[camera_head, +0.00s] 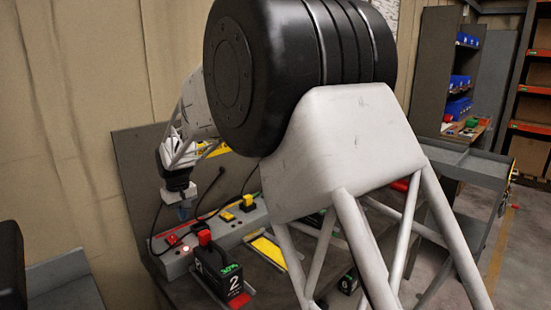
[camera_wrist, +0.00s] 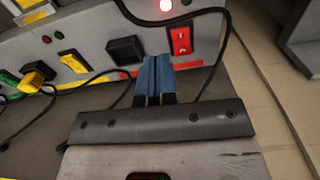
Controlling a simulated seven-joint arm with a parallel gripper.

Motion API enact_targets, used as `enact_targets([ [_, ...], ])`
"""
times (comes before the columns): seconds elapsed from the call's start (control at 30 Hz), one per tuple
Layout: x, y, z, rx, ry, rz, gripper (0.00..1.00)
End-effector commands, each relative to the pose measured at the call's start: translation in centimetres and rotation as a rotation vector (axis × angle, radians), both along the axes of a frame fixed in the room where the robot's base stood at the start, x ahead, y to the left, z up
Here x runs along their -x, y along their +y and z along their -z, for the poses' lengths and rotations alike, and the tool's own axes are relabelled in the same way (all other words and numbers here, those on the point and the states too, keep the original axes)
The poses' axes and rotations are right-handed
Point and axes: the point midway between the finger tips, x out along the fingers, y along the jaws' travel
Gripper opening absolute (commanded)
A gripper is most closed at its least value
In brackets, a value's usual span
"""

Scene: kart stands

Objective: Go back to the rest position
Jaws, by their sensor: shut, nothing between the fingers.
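A lit lamp (camera_wrist: 166,6) glows beside the switch. I cannot tell whether the fingertips touch the panel.
A black battery marked 2 (camera_head: 228,279) stands in front of the panel. Yellow plugs (camera_wrist: 36,79) with black cables (camera_wrist: 227,45) loop near the gripper. A grey cart (camera_head: 468,160) and shelves (camera_head: 533,85) stand at right. A plain wall (camera_head: 85,120) is behind.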

Motion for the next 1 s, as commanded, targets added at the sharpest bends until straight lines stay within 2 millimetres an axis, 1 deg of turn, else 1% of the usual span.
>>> enact_targets([
  [0.03,0.3,-1.5,-0.9,-0.003,-0.005,0.015,0.0],
  [0.07,0.4,-2.3,-1.4,-0.004,-0.007,0.024,0.0],
  [0.2,1.6,-6.6,-3.5,-0.011,-0.018,0.068,0.0],
  [0.4,3.7,-12.6,-6.2,-0.02,-0.034,0.136,0.0],
  [0.47,4.5,-14.4,-6.9,-0.023,-0.04,0.155,0.0],
  [0.6,6.5,-18.4,-8.5,-0.029,-0.051,0.201,0.0],
  [0.77,9.0,-22.8,-9.9,-0.035,-0.066,0.255,0.0],
  [1.0,13.5,-28.8,-11.5,-0.044,-0.087,0.334,0.0],
])
